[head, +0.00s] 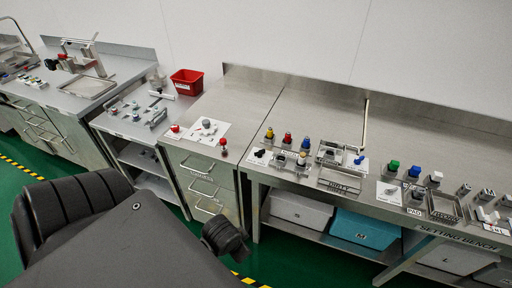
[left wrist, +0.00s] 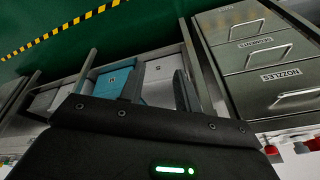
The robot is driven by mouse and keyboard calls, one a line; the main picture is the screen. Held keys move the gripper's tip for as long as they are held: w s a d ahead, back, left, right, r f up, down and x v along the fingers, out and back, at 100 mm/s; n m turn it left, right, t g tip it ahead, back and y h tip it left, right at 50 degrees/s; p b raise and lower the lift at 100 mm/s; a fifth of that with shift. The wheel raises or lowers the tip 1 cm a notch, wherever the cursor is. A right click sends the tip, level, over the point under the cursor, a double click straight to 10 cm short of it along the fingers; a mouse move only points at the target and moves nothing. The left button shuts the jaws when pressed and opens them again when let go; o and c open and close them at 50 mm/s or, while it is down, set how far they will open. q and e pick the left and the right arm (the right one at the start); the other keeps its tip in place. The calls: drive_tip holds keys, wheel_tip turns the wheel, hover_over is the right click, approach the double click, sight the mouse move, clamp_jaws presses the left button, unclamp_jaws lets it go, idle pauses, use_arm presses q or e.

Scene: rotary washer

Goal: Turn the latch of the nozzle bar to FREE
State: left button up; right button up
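I cannot make out for certain which fitting is the nozzle bar or its latch; no FREE marking is readable. In the head view, a white plate with a round grey knob (head: 208,125) lies on the drawer bench, with a red knob (head: 223,142) in front of it and another red knob (head: 175,127) to its left. A metal rack with small fittings (head: 140,113) is on the lower bench to the left. My left gripper (left wrist: 135,85) shows in the left wrist view with its fingers apart and nothing between them, away from the bench tops. My right gripper is not in view.
A red bin (head: 187,82) stands at the back of the lower bench. The drawer bench (head: 203,185) has projecting handles. The right bench (head: 300,115) carries several coloured knobs and trays, with a teal box (head: 362,228) below. Green floor lies in front.

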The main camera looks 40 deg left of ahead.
use_arm(q)
drive_tip(key=w+a+r+y, duration=0.1)
drive_tip(key=w+a+r, duration=0.3)
drive_tip(key=w+a, duration=0.35)
drive_tip(key=w+a+r, duration=0.4)
drive_tip(key=w+a, duration=0.3)
drive_tip(key=w, duration=0.1)
drive_tip(key=m+h, duration=0.3)
approach(257, 152)
drive_tip(key=shift+t, duration=0.4)
drive_tip(key=b+x, duration=0.1)
drive_tip(key=x, duration=0.6)
drive_tip(key=shift+f+b, duration=0.3)
drive_tip(key=shift+f, duration=0.1)
drive_tip(key=shift+w+d+f, duration=0.1)
drive_tip(key=shift+w+f, duration=0.05)
drive_tip(key=shift+f, duration=0.3)
clamp_jaws()
